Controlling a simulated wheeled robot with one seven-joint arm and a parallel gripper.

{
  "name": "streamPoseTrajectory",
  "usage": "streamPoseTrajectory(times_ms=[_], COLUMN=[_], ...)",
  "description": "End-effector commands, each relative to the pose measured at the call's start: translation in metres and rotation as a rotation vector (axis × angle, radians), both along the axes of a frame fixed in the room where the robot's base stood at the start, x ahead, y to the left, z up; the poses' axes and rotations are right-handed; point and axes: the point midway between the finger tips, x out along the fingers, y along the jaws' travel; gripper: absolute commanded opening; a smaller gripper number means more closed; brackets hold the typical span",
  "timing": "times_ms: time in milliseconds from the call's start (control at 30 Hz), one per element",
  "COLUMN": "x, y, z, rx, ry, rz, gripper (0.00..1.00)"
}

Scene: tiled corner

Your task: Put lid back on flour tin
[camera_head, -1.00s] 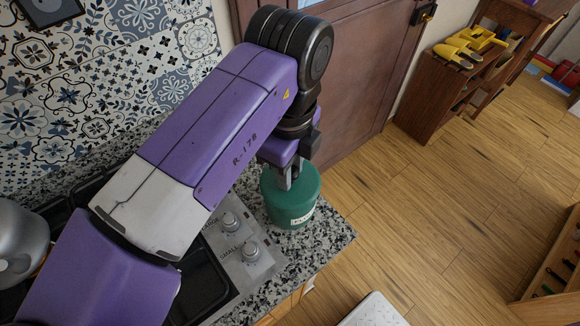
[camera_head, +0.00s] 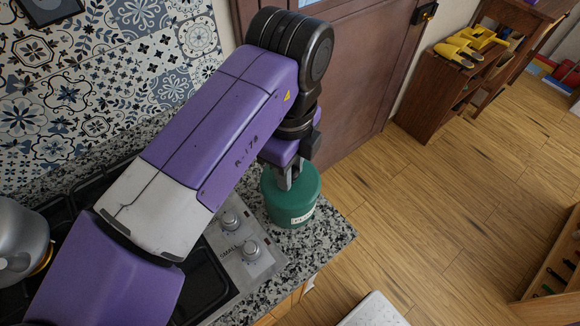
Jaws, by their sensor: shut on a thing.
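The green flour tin (camera_head: 291,205) stands upright on the granite counter near its right corner, with a pale label low on its front. A green lid (camera_head: 308,181) shows at its top, in line with the tin. My gripper (camera_head: 287,184) points down over the lid and is shut on it, probably at a knob that the fingers hide. I see no clear gap between lid and tin, but I cannot tell whether the lid is fully seated.
A stove (camera_head: 205,275) with knobs lies left of the tin, with a metal kettle (camera_head: 20,240) at the far left. The counter (camera_head: 335,235) ends just right of the tin. A brown door (camera_head: 355,75) stands behind. A wooden shelf (camera_head: 440,100) with yellow items stands farther right.

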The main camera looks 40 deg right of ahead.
Motion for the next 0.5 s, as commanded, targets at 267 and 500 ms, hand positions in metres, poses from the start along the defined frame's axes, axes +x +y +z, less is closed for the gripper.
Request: streamPoseTrajectory(times_ms=[267, 500], x=[-0.0002, -0.0002], y=[-0.0001, -0.0001], z=[-0.0023, -0.0023], rx=[0.0, 0.0], ry=[0.0, 0.0], rz=[0.0, 0.0], gripper=[0.0, 0.41])
